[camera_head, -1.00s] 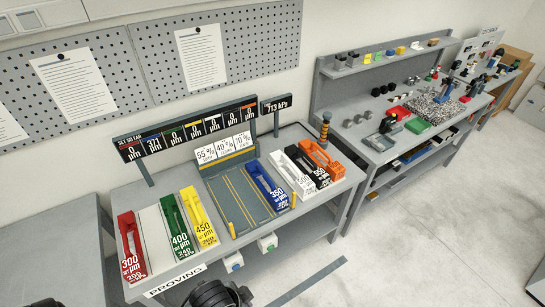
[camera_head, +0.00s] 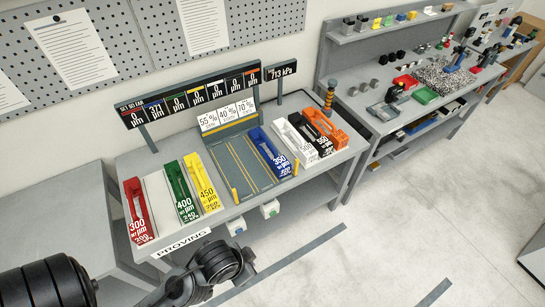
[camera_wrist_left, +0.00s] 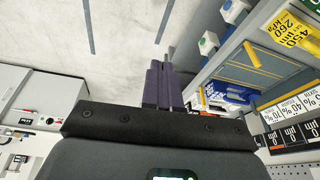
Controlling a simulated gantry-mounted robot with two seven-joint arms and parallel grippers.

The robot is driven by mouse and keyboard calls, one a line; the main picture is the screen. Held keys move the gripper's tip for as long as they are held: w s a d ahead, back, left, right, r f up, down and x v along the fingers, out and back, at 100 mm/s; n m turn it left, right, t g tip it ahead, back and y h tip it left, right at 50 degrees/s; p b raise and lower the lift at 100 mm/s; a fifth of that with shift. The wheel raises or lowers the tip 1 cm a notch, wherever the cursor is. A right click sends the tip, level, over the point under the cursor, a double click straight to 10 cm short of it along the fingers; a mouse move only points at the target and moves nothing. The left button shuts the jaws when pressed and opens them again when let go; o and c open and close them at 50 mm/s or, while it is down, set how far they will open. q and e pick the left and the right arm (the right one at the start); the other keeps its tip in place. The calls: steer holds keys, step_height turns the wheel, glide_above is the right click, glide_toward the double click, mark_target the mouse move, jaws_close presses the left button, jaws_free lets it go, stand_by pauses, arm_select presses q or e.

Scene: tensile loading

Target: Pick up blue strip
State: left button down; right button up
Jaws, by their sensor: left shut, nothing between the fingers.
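The blue strip (camera_head: 268,150), labelled 350, stands on the proving bench at the right side of the grey lined tray (camera_head: 241,165). In the head view only dark links of my left arm show at the bottom, below the bench front. My right gripper is in neither view.
Red (camera_head: 139,209), green (camera_head: 181,192) and yellow (camera_head: 201,183) strips stand left of the tray. White (camera_head: 294,141), black (camera_head: 315,132) and orange (camera_head: 328,126) ones stand right of the blue. A display bar (camera_head: 190,92) runs behind. Floor in front is clear.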

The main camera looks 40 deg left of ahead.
arm_select(q)
steer(key=c, duration=1.8)
jaws_free()
steer(key=o, duration=0.9)
steer(key=shift+c, duration=0.2)
